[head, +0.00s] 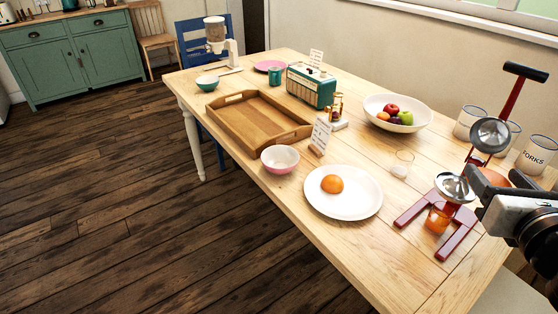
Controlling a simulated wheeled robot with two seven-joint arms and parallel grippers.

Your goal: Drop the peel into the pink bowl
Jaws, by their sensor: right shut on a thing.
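The pink bowl (281,166), pink outside and pale inside, stands on the table between the wooden tray and the white plate. It looks empty. My right gripper (482,182) is at the right, beside the red juicer press (459,216). It is shut on a small orange-brown piece, seemingly the peel (493,176), mostly hidden by the fingers. Another orange dome (332,184) lies on the white plate (350,208). My left gripper is not in view.
The press has a raised lever, metal cups and a glass of orange juice (438,218) below. A small glass (402,162), a card (320,134), a fruit bowl (382,120), a wooden tray (232,138) and labelled canisters (538,154) stand around.

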